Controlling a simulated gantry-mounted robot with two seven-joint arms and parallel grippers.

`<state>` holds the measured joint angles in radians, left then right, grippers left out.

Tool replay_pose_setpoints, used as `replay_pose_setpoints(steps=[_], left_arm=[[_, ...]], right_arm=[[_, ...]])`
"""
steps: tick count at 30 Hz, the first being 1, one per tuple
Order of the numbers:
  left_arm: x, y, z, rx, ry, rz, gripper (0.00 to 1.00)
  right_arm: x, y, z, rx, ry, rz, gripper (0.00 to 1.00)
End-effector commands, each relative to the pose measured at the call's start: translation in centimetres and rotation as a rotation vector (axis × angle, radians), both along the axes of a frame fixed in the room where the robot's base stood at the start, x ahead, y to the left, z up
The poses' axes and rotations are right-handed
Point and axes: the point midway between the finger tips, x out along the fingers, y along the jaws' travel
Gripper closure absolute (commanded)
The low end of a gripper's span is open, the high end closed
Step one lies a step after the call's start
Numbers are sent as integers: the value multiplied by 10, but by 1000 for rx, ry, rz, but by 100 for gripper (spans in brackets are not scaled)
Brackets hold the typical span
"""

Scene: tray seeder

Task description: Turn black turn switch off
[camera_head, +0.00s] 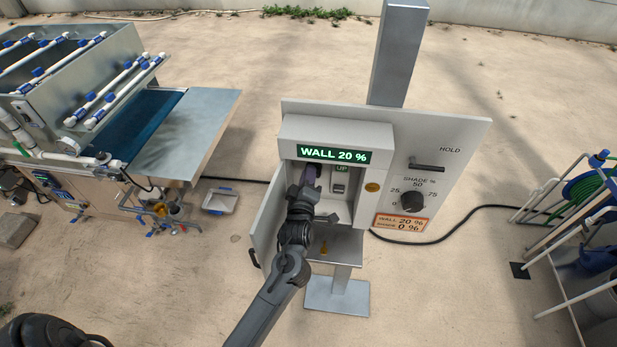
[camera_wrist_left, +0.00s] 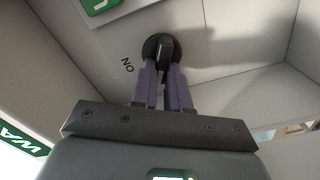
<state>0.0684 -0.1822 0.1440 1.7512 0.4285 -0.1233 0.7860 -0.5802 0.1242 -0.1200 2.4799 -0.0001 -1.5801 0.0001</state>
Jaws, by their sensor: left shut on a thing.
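The black turn switch (camera_wrist_left: 158,46) is a round black knob with a raised bar, on the inner panel of the open grey control box (camera_head: 346,135). The word ON is printed beside it in the left wrist view. My left gripper (camera_wrist_left: 164,72) has its purple fingers on either side of the bar and is shut on it. In the head view, my left gripper (camera_head: 311,178) reaches inside the box and hides the switch. My right gripper is not in view.
A green display (camera_head: 334,154) reads WALL 20 %. A rocker switch (camera_head: 340,182) sits beside my gripper under UP. The SHADE dial (camera_head: 412,201) and HOLD lever (camera_head: 427,167) are on the right panel. The open box door (camera_head: 267,222) stands left of my arm.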

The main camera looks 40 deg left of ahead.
Motion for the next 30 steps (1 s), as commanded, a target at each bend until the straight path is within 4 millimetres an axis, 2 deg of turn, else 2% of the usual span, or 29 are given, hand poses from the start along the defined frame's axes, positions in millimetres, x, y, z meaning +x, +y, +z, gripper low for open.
replay_pose_setpoints(steps=[13, 14, 18, 19, 30], left_arm=[[0, 0, -1, -12, -5, 0, 100], [0, 0, -1, -12, -5, 0, 84], [0, 0, -1, -12, -5, 0, 62], [0, 0, -1, -11, -5, 0, 60], [0, 0, 0, -9, -5, -1, 60]], right_arm=[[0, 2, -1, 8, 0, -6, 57], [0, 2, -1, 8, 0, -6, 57], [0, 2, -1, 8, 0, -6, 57], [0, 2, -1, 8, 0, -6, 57], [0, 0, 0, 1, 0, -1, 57]])
